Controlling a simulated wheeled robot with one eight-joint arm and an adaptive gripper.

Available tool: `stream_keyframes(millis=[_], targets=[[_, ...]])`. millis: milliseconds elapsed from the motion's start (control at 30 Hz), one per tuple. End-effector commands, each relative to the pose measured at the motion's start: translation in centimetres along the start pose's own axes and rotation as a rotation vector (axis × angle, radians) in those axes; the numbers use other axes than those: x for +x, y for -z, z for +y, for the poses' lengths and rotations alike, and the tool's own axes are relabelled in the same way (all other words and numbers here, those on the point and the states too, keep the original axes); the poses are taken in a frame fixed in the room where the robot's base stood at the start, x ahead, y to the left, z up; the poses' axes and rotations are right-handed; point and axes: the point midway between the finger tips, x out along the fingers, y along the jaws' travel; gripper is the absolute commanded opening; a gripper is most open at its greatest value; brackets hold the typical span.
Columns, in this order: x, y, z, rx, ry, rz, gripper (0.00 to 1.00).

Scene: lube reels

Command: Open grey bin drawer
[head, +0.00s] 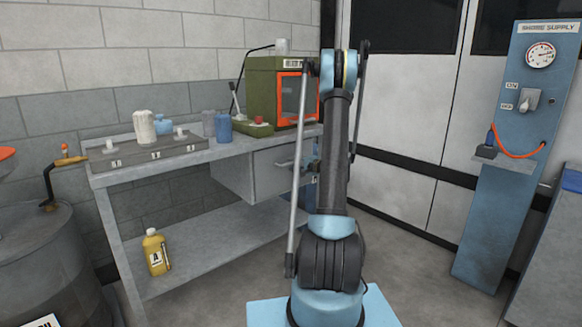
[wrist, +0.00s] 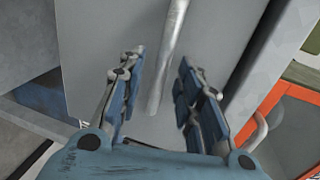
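The grey bin drawer (head: 270,177) hangs under the right part of the workbench top in the head view. It looks shut. Its flat grey front (wrist: 100,40) fills much of the wrist view. A pale bar handle (wrist: 170,50) runs down that front. My gripper (wrist: 158,82) is open, with one finger pad on each side of the handle's lower part. A gap shows between the handle and both pads. In the head view my arm hides most of my gripper and the drawer's right end.
The grey workbench (head: 205,156) carries a tray (head: 150,155) with jars, blue cups and a green cabinet (head: 265,88) with an orange-framed door. A yellow bottle (head: 156,252) stands on the lower shelf. A drum (head: 55,265) is at left, a blue supply post (head: 500,190) at right.

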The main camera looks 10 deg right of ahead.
Motion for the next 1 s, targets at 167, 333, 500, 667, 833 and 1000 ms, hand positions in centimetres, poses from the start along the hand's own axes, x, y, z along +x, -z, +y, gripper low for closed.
stream_keyframes(millis=[167, 333, 500, 667, 833, 1000], targets=[[2.1, 0.0, 0.0, 0.000, 0.000, -0.001, 0.32], [3.0, 0.0, 0.0, 0.000, 0.000, 0.000, 0.32], [3.1, 0.0, 0.0, 0.000, 0.000, 0.000, 0.32], [3.1, 0.0, 0.0, 0.000, 0.000, 0.000, 0.23], [3.1, 0.0, 0.0, 0.000, 0.000, 0.000, 0.00], [3.1, 0.0, 0.0, 0.000, -0.001, 0.000, 0.00]])
